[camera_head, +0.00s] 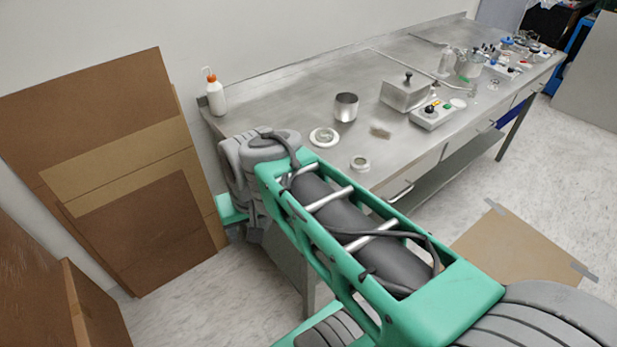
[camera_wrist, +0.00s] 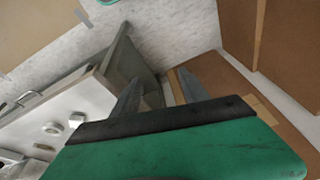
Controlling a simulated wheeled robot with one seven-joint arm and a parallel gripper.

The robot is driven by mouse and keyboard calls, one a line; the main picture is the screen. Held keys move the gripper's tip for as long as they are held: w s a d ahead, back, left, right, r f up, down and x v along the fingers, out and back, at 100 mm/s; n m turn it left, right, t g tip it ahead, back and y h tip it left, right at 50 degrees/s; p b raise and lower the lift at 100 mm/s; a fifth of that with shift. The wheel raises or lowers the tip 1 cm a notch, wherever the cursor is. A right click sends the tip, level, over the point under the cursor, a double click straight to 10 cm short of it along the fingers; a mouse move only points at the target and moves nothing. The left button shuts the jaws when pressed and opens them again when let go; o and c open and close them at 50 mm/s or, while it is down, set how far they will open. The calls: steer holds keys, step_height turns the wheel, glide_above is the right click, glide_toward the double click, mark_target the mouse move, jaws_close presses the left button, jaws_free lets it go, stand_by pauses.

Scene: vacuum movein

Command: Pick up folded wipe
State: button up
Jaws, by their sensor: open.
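A small, flat, beige-grey piece that looks like the folded wipe (camera_head: 380,131) lies on the steel bench top (camera_head: 290,107). It is between the steel cylinder and the switch box.
A white bottle (camera_head: 215,95) stands at the back left corner. Cardboard sheets (camera_head: 120,165) lean on the wall.

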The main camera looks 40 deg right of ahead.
steer(key=shift+o, duration=1.1)
steer(key=w+d+r+m, duration=0.2)
steer(key=w+d+m, duration=0.5)
steer(key=m, duration=0.1)
steer(key=shift+d+g+y+p, duration=0.2)
steer(key=shift+g+y+p, duration=0.1)
steer(key=shift+y+p, duration=0.1)
steer(key=d+f+m+y+p, duration=0.1)
steer(key=d+f+m+y, duration=0.15)
steer(key=d+m, duration=1.8)
steer(key=d+f+n, duration=0.1)
steer(key=f, duration=0.1)
steer(key=w+d+f+n+b, duration=0.1)
steer(key=f, duration=0.1)
steer(key=d+f+n+b, duration=0.1)
steer(key=f+n, duration=0.1)
steer(key=f, duration=0.1)
steer(key=shift+w+t, duration=0.2)
steer(key=shift+t, duration=0.2)
steer(key=shift+w+a+f+h, duration=0.15)
steer(key=shift+f+h, duration=0.1)
steer(key=shift+f, duration=0.1)
steer(key=shift+c, duration=0.4)
jaws_close()
